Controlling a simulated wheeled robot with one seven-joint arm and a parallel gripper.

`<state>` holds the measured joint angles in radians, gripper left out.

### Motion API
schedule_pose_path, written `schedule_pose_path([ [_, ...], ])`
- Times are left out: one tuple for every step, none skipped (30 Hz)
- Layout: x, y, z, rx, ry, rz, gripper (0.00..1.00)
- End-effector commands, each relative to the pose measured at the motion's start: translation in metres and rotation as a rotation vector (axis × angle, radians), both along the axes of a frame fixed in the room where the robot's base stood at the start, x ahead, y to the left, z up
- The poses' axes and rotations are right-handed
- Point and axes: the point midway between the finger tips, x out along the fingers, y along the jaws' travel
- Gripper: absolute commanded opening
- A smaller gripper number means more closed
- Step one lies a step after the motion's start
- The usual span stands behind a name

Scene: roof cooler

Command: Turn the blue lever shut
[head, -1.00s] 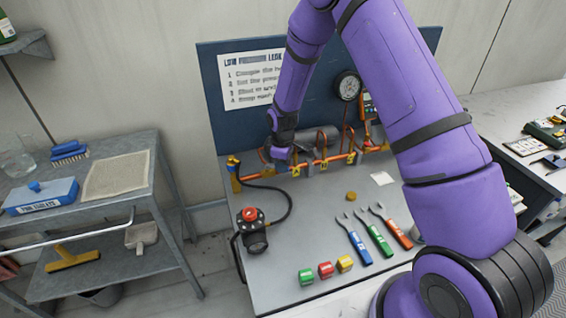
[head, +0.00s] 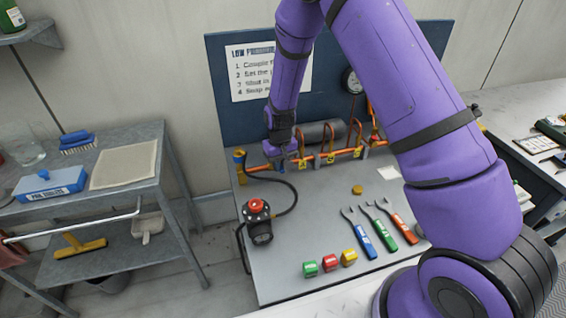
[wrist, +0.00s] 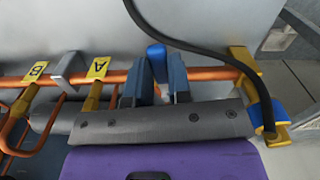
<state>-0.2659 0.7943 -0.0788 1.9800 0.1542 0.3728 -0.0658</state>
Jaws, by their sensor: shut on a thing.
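The blue lever (wrist: 156,56) shows in the wrist view as a blue piece between the two dark blue fingers of my gripper (wrist: 155,80). My gripper is shut on it, over an orange copper pipe (wrist: 213,76). In the head view my gripper (head: 281,160) is at the left part of the pipe run, and the lever is hidden there by the fingers. Yellow tags A (wrist: 98,68) and B (wrist: 38,70) are left of my gripper in the wrist view. The lever's exact angle is hard to tell.
A yellow and blue fitting (head: 240,160) ends the pipe at left, with a black hose (head: 292,205) near it. A black device with a red top (head: 258,220), three spanners (head: 383,232) and coloured blocks (head: 329,263) are on the bench (head: 300,232). A pressure gauge (head: 351,80) is behind.

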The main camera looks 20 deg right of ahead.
Motion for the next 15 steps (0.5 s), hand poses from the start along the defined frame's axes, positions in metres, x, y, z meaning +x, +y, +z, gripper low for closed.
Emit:
schedule_pose_path([
  [0.0003,0.0014,0.0004,0.0,-0.001,-0.022,0.0],
  [0.0004,0.0019,0.0004,0.0,-0.001,-0.035,0.0],
  [0.0003,0.0027,0.0004,0.0,-0.001,-0.053,0.0],
  [0.0003,0.0032,0.0004,0.0,-0.001,-0.063,0.0],
  [0.0002,0.0037,0.0004,0.0,-0.001,-0.072,0.0],
  [0.0001,0.0043,0.0004,0.0,-0.001,-0.084,0.0],
  [0.0002,0.0048,0.0004,0.0,-0.001,-0.091,0.0],
  [0.0001,0.0052,0.0004,0.0,-0.001,-0.097,0.0],
  [0.0001,0.0056,0.0004,0.0,-0.001,-0.103,0.0],
  [0.0,0.0058,0.0004,0.0,-0.001,-0.107,0.0],
  [0.0,0.006,0.0004,0.0,-0.001,-0.111,0.0],
  [0.0001,0.0062,0.0005,0.0,-0.001,-0.115,0.0],
  [0.0001,0.0063,0.0004,0.0,-0.001,-0.117,0.0],
  [0.0001,0.0064,0.0005,0.0,-0.001,-0.119,0.0],
  [0.0,0.0065,0.0004,0.0,-0.001,-0.12,0.0],
])
